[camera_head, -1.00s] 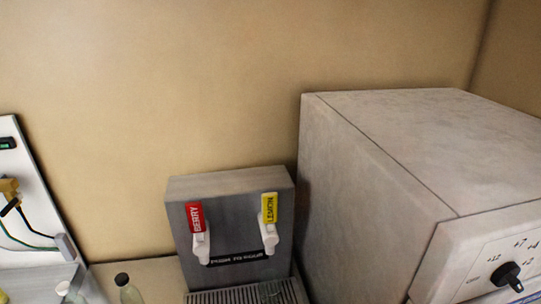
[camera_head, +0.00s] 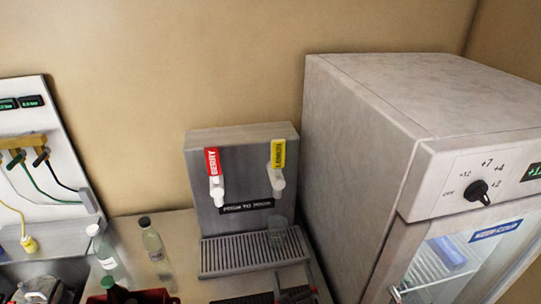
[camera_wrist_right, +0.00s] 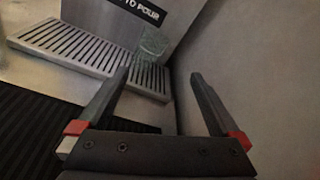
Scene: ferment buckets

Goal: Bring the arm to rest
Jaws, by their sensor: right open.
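My right gripper (camera_wrist_right: 155,100) is open and empty in the right wrist view, its two dark fingers with red bases pointing toward the drip tray. In the head view, part of my right gripper (camera_head: 294,290) shows low at the bottom edge, in front of the dispenser. My left gripper is in neither view. A clear glass (camera_head: 277,232) stands on the right end of the drip tray (camera_head: 225,257); it also shows in the right wrist view (camera_wrist_right: 153,42), beyond the fingers and apart from them.
The grey dispenser (camera_head: 240,165) has a red BERRY and a yellow handle. A large fridge (camera_head: 365,150) with a dial stands close on the right. Bottles (camera_head: 152,240) and a red crate (camera_head: 150,297) are at the left. A white panel with cables (camera_head: 45,150) stands far left.

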